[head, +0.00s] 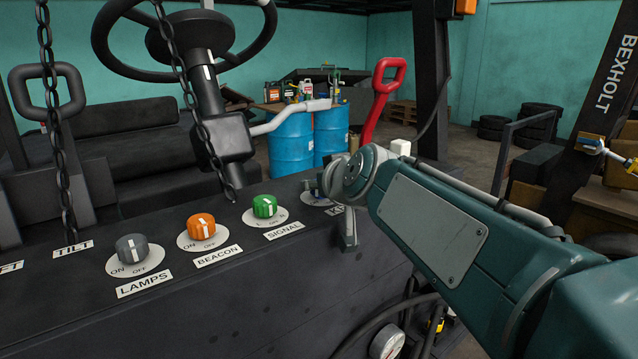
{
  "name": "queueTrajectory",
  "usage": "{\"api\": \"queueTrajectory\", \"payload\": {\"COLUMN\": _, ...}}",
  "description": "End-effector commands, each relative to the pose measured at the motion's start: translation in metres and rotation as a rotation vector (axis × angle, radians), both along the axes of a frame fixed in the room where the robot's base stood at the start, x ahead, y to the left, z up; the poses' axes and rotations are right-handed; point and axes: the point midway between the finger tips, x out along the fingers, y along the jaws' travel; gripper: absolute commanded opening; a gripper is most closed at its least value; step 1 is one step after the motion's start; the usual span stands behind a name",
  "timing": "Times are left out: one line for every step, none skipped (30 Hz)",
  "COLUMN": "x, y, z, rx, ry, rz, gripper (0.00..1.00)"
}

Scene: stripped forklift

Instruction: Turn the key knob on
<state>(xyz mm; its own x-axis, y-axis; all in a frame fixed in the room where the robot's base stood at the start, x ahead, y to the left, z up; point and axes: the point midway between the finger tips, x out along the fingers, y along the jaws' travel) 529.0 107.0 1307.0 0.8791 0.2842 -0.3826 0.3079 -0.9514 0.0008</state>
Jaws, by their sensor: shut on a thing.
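The key knob's pale round plate (320,201) is at the right end of the row of knobs on the dark panel, with the partly covered "KEY" label (335,210) below it. My gripper (314,187) is at this plate, shut on the key knob. My wrist and arm come in from the right and cover most of the gripper. The knob itself is hidden, so its turn position cannot be seen.
The green signal knob (264,206) is just left of my gripper. The orange beacon knob (201,226) and grey lamps knob (132,247) are farther left. A chain (190,90) hangs over the panel, and a red handle (381,98) stands behind.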

Motion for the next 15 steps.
{"api": "queueTrajectory", "payload": {"x": 0.0001, "y": 0.0002, "z": -0.0028, "rx": -0.001, "ry": 0.007, "rz": 0.001, "gripper": 0.66}}
{"api": "queueTrajectory", "payload": {"x": 0.0001, "y": 0.0002, "z": -0.0028, "rx": -0.001, "ry": 0.007, "rz": 0.001, "gripper": 0.79}}
{"api": "queueTrajectory", "payload": {"x": 0.0001, "y": 0.0002, "z": -0.0025, "rx": 0.0, "ry": 0.006, "rz": 0.001, "gripper": 0.88}}
{"api": "queueTrajectory", "payload": {"x": 0.0001, "y": 0.0002, "z": -0.0021, "rx": 0.0, "ry": 0.005, "rz": 0.001, "gripper": 0.88}}
{"api": "queueTrajectory", "payload": {"x": 0.0, "y": 0.0002, "z": -0.0019, "rx": 0.0, "ry": 0.005, "rz": 0.001, "gripper": 0.88}}
{"api": "queueTrajectory", "payload": {"x": 0.0, "y": 0.0002, "z": -0.0016, "rx": -0.001, "ry": 0.004, "rz": 0.001, "gripper": 0.88}}
{"api": "queueTrajectory", "payload": {"x": 0.0001, "y": 0.0001, "z": -0.0013, "rx": -0.001, "ry": 0.003, "rz": 0.001, "gripper": 0.88}}
{"api": "queueTrajectory", "payload": {"x": 0.0, "y": 0.0001, "z": -0.0011, "rx": -0.001, "ry": 0.003, "rz": 0.001, "gripper": 0.88}}
{"api": "queueTrajectory", "payload": {"x": 0.0, "y": 0.0001, "z": -0.0009, "rx": -0.001, "ry": 0.003, "rz": 0.001, "gripper": 0.88}}
{"api": "queueTrajectory", "payload": {"x": 0.0001, "y": 0.0001, "z": -0.0008, "rx": 0.0, "ry": 0.002, "rz": 0.001, "gripper": 0.88}}
{"api": "queueTrajectory", "payload": {"x": 0.0, "y": 0.0001, "z": -0.0007, "rx": 0.0, "ry": 0.002, "rz": 0.001, "gripper": 0.88}}
{"api": "queueTrajectory", "payload": {"x": 0.0001, "y": 0.0001, "z": -0.0006, "rx": 0.0, "ry": 0.002, "rz": 0.001, "gripper": 0.88}}
{"api": "queueTrajectory", "payload": {"x": 0.0, "y": 0.0001, "z": -0.0004, "rx": 0.0, "ry": 0.001, "rz": 0.001, "gripper": 0.88}}
{"api": "queueTrajectory", "payload": {"x": -0.0001, "y": 0.0001, "z": -0.0003, "rx": 0.0, "ry": 0.001, "rz": 0.001, "gripper": 0.88}}
{"api": "queueTrajectory", "payload": {"x": -0.0007, "y": -0.0002, "z": 0.0002, "rx": 0.0, "ry": 0.001, "rz": 0.001, "gripper": 0.88}}
